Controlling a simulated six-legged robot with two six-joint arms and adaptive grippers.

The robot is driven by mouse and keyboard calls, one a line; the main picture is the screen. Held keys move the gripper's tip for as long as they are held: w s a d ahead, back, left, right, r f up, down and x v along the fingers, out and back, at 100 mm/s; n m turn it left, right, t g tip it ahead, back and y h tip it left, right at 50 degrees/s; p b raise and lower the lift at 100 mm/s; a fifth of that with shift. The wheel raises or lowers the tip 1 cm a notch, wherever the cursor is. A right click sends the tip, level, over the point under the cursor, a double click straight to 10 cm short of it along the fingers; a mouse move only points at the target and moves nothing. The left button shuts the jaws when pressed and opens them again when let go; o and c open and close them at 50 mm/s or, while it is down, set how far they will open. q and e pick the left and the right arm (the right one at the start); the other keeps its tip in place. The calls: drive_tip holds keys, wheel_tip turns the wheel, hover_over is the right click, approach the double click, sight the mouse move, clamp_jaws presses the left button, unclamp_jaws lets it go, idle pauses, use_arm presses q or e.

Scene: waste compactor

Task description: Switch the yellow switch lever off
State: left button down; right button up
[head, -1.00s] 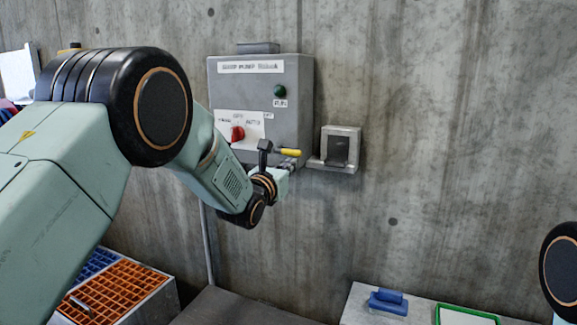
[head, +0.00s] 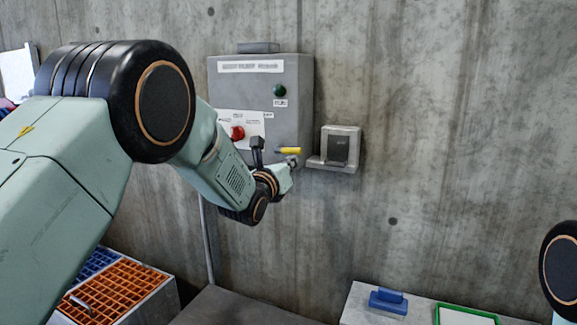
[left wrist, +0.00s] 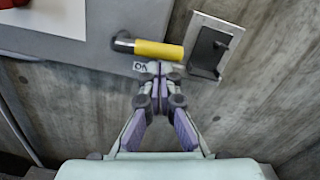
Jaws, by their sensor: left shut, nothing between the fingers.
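The yellow switch lever (head: 289,151) sticks out at the lower right of a grey control box (head: 296,105) on the concrete wall. My left gripper (head: 293,162) is shut and empty, just below the lever. In the left wrist view its fingertips (left wrist: 158,68) meet at the lever's lower edge; I cannot tell whether they touch it. My right gripper is out of view.
A grey wall bracket (head: 341,148) stands close to the right of the lever. The box also carries a red knob (head: 237,133) and a green button (head: 279,90). Orange and blue bins (head: 110,290) and a bench with a blue-handled tool (head: 388,300) stand below.

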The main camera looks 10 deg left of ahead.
use_arm(q)
wheel_tip(320, 180, up, 2)
drive_tip(key=n, duration=0.3)
drive_tip(key=shift+d+r, duration=0.1)
drive_tip(key=shift+r, duration=0.1)
drive_tip(key=r+n, duration=0.1)
drive_tip(key=n, duration=0.2)
drive_tip(key=shift+a+r+n+p, duration=0.2)
drive_tip(key=shift+r+n+p, duration=0.1)
drive_tip(key=shift+r+n, duration=0.1)
drive_tip(key=n, duration=0.1)
drive_tip(key=a+r+n+p, duration=0.1)
drive_tip(key=n, duration=0.1)
drive_tip(key=r+n, duration=0.1)
drive_tip(key=n, duration=0.1)
drive_tip(key=shift+w+a+y, duration=0.2)
drive_tip(key=shift+y, duration=0.1)
drive_tip(key=shift+a+r+n+g+p, duration=0.15)
drive_tip(key=shift+a+n, duration=0.05)
drive_tip(key=shift+n, duration=0.4)
drive_tip(key=shift+a+r+n+g+p, duration=0.1)
drive_tip(key=shift+a+n+g+p, duration=0.1)
drive_tip(key=shift+n, duration=0.4)
drive_tip(key=shift+w+a, duration=0.1)
drive_tip(key=shift+a, duration=0.05)
drive_tip(key=shift+a+r, duration=0.1)
drive_tip(key=shift+a, duration=0.05)
